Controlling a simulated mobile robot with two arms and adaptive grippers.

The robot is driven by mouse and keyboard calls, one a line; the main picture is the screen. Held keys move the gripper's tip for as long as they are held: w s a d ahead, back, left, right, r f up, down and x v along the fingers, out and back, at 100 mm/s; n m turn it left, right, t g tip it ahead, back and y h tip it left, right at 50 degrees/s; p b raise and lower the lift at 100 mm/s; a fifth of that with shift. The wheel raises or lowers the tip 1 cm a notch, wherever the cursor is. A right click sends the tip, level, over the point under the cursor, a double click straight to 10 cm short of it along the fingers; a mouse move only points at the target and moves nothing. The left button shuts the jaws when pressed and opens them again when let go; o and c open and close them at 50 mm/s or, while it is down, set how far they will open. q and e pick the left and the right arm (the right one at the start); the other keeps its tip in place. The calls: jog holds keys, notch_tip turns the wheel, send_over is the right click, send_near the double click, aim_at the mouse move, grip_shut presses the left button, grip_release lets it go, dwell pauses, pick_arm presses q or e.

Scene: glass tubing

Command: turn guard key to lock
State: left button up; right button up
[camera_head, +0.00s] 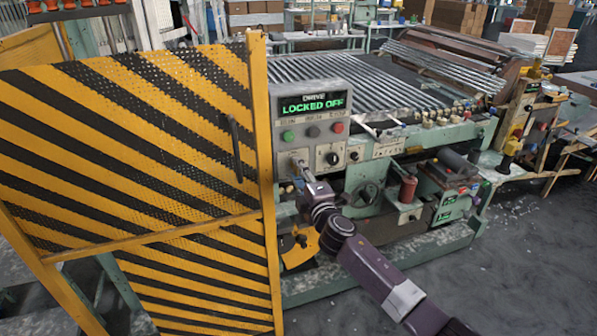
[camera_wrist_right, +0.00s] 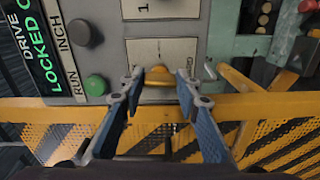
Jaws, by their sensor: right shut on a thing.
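The guard key (camera_wrist_right: 158,74) is a small brass-yellow piece on a pale plate of the control panel (camera_head: 312,108). My right gripper (camera_wrist_right: 159,84) has its two fingers on either side of it, shut on it. In the head view, my right gripper (camera_head: 299,166) reaches the lower left of the panel, and its body hides the key. The panel's display (camera_head: 313,104) reads "DRIVE LOCKED OFF" in green letters. My left gripper is not in view.
A yellow-and-black striped guard gate (camera_head: 130,140) stands close to the left of the panel. Green (camera_head: 288,136), dark and red (camera_head: 338,128) buttons sit above the key. A rotary selector (camera_head: 332,158) is to its right. Open floor (camera_head: 530,250) lies at the right.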

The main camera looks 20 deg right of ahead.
jog(key=shift+n, duration=0.6)
jog(key=o, duration=1.2)
jog(key=shift+c, duration=0.2)
jog(key=shift+s, duration=0.1)
jog(key=s, duration=1.2)
jog(key=shift+d, duration=0.2)
jog(key=shift+w, duration=0.1)
